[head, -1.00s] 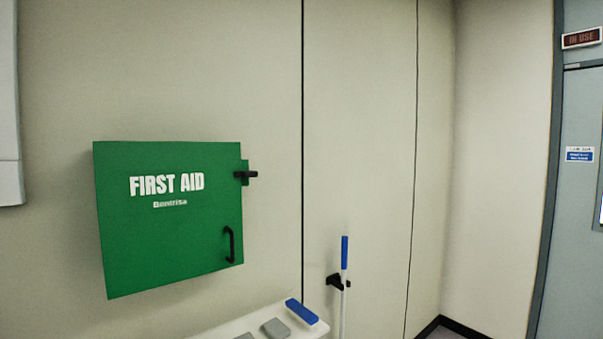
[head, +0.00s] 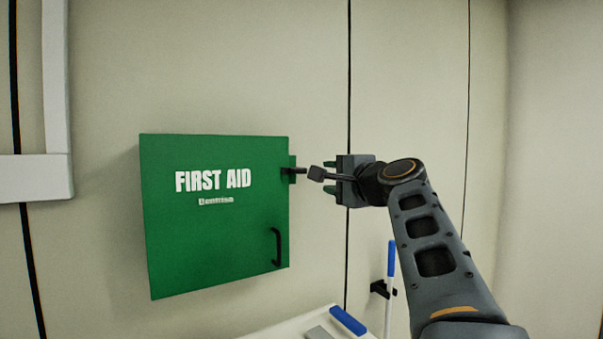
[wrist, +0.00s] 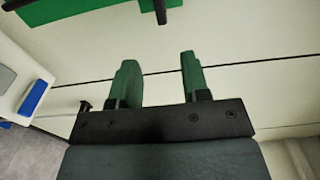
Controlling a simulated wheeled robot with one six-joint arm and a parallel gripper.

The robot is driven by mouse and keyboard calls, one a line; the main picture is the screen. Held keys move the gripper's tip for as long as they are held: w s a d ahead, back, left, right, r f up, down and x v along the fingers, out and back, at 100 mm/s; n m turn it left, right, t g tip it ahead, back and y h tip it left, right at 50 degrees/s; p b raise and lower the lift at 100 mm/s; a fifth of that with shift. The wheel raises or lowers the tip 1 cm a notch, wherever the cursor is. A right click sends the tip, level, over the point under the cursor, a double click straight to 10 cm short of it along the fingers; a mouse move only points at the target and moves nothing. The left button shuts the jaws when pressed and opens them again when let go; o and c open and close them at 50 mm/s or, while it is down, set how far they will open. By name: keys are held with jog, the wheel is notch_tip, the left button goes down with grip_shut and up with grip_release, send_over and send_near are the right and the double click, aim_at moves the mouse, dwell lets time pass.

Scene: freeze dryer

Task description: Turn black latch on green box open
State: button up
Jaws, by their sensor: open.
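The green first aid box (head: 190,240) hangs on the wall left of centre in the head view, its door closed. The black latch (head: 294,171) sticks out sideways from the upper right edge of the box. A black handle (head: 277,247) is lower on the door. My gripper (head: 327,174) is just right of the latch, open and apart from it. In the wrist view the two green fingers (wrist: 157,75) are spread with nothing between them. The latch (wrist: 160,10) shows at the top edge there, beyond the fingertips, and part of the green box (wrist: 90,12) shows at upper left.
A white surface with a blue item (head: 348,320) stands below the box. A blue-topped stick (head: 391,260) hangs in a black wall holder to the right. A grey-white wall fixture (head: 35,178) is at far left. The wall around the latch is clear.

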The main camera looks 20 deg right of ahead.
aim_at(301, 171)
jog(key=w+p, duration=0.1)
jog(key=w, duration=0.3)
jog(key=w+a+p, duration=0.1)
jog(key=w+p, duration=0.1)
jog(key=w, duration=0.2)
jog(key=w+p, duration=0.1)
jog(key=w, duration=0.3)
jog(key=shift+w+a, duration=0.25)
jog(key=shift+w, duration=0.15)
jog(key=shift+c, duration=0.2)
grip_shut()
